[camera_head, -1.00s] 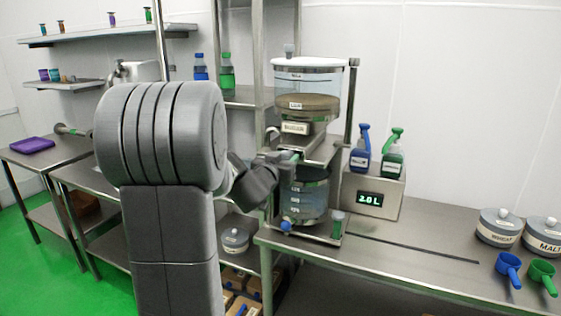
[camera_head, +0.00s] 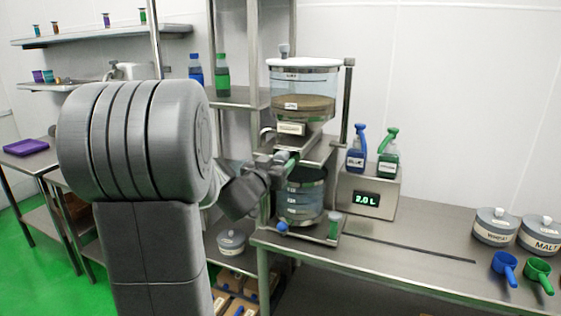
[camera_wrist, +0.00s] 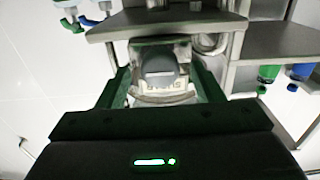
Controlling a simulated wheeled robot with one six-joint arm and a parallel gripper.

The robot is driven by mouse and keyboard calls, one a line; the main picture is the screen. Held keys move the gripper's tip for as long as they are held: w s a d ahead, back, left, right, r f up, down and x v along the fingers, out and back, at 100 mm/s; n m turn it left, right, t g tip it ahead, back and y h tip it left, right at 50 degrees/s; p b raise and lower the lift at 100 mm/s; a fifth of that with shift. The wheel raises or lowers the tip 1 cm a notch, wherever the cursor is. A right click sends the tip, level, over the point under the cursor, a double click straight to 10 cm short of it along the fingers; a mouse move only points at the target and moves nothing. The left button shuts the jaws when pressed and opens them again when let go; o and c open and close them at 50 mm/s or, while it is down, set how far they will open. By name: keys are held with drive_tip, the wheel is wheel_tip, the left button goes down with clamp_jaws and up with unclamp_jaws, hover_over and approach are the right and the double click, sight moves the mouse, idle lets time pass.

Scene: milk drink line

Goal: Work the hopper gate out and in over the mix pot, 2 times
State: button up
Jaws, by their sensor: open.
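The hopper (camera_head: 304,88) has a white lid, clear walls and brown contents, and stands in a steel frame. A labelled block (camera_head: 291,128) sits under it, above a steel plate (camera_head: 322,149). The mix pot (camera_head: 306,198), clear with a dark rim, stands below the plate. My gripper (camera_head: 287,161) is at the frame's left side, between hopper and pot. In the wrist view my gripper (camera_wrist: 163,88) is open, with a grey, labelled part (camera_wrist: 160,75) between its dark green fingers. I cannot tell whether they touch it. The gate is not clearly distinguishable; my wrist partly hides this area.
Blue and green spray bottles (camera_head: 356,150) stand on a scale box (camera_head: 368,196) right of the frame. Two lidded tubs (camera_head: 495,227) and blue and green scoops (camera_head: 506,266) are at the bench's right. A steel upright rises behind the hopper.

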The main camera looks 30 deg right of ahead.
drive_tip(key=v, duration=1)
drive_tip(key=shift+s, duration=0.2)
drive_tip(key=shift+a, duration=0.1)
idle(0.4)
